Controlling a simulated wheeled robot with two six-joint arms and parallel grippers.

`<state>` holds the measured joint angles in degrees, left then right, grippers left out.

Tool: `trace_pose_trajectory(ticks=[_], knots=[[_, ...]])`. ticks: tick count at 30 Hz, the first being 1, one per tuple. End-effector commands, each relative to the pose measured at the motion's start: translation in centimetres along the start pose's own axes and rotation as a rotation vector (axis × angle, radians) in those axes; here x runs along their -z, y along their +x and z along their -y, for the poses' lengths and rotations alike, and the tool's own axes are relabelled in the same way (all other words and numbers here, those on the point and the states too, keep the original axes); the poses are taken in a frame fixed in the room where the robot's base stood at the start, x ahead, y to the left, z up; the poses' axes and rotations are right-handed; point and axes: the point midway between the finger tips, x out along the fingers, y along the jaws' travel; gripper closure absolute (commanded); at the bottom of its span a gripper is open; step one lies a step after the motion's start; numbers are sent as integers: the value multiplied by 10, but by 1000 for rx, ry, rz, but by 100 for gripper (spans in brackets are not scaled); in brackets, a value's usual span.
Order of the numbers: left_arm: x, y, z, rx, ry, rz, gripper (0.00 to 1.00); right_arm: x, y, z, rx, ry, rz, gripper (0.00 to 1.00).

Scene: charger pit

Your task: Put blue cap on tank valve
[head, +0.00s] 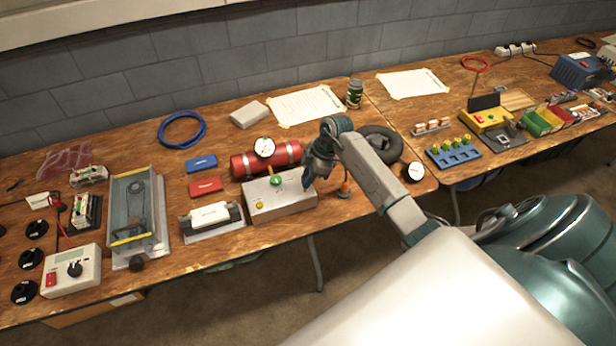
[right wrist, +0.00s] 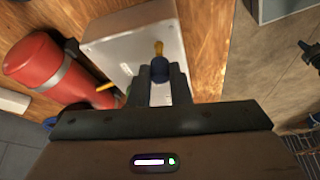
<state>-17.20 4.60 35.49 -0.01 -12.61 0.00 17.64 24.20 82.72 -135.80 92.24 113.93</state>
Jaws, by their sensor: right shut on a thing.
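My right gripper (head: 312,172) hangs above the right end of a pale metal box (head: 290,207). In the right wrist view its fingers (right wrist: 158,82) are shut on a small dark blue cap (right wrist: 159,70). The red tank (head: 285,157) lies on its side behind the box, with a round white gauge (head: 264,147) at its left part. In the right wrist view the tank (right wrist: 38,65) is at the left, apart from the gripper. The tank's valve is not clear. My left gripper is not in view.
A black ring (head: 382,143) and a can (head: 354,93) are behind. A white block on a stand (head: 210,216) is left of the box.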

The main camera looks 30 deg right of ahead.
Motion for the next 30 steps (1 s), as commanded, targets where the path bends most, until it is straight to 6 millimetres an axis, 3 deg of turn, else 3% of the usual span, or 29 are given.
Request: trace_pose_trajectory(ticks=[30], knots=[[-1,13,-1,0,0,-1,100,-9,22,0,1,0,0,100]])
